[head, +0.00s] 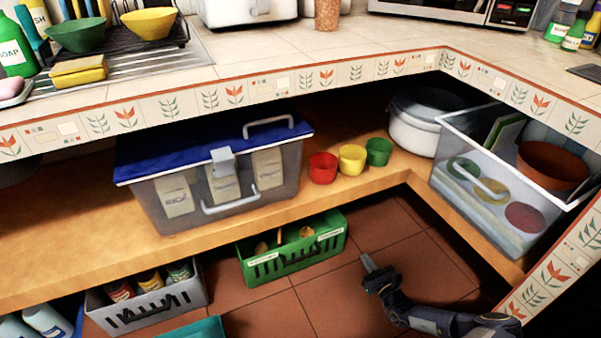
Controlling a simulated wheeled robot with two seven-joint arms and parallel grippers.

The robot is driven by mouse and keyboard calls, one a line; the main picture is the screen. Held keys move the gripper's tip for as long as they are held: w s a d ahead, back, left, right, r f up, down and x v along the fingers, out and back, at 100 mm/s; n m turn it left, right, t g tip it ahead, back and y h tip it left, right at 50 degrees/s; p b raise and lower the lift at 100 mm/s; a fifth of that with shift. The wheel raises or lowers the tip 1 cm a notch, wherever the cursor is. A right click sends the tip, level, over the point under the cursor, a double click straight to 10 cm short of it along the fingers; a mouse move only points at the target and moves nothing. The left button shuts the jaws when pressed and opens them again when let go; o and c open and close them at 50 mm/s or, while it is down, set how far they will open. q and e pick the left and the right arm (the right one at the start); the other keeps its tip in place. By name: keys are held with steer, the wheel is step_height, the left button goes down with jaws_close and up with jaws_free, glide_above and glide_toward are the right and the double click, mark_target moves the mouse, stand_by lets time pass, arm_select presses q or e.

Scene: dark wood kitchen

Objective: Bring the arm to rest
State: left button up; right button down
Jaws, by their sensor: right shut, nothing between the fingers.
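My right gripper (368,262) is in the lower right of the head view, at the end of my right arm. Its fingers are together and hold nothing. It is over the red-brown tiled floor, to the right of a green crate and apart from it. My left gripper and left arm do not show.
A wooden shelf (90,250) bears a blue-lidded box (285,165), three small cups (352,160), a white pot (412,130) and a clear bin (500,232). Below stand a green crate (296,262) and a grey crate (140,318). The tiled floor (335,300) is clear around my gripper.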

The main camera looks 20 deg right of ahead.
steer(key=w+a+r+n+g+y, duration=0.1)
steer(key=a+r+n+g+y, duration=0.35)
steer(key=a+r+n, duration=0.5)
steer(key=w+a+r+n+g+y, duration=0.2)
steer(key=a+r+n+g+y, duration=0.35)
steer(key=r, duration=0.65)
steer(key=s+a+r+n+g+h, duration=0.1)
steer(key=s+a+r+n+g, duration=0.4)
steer(key=s+r+n, duration=0.55)
steer(key=s+a+r+n+t+h, duration=0.1)
steer(key=s+r+n+h, duration=0.3)
steer(key=s, duration=0.6)
steer(key=s+a+r+n+t+h, duration=0.1)
steer(key=s+r+n+t+h, duration=0.2)
steer(key=s+r, duration=0.5)
step_height(320, 180, up, 33)
steer(key=s+g+p, duration=0.1)
steer(key=s+p, duration=0.1)
steer(key=p, duration=3.3)
steer(key=shift+n, duration=0.45)
steer(key=shift+r, duration=0.1)
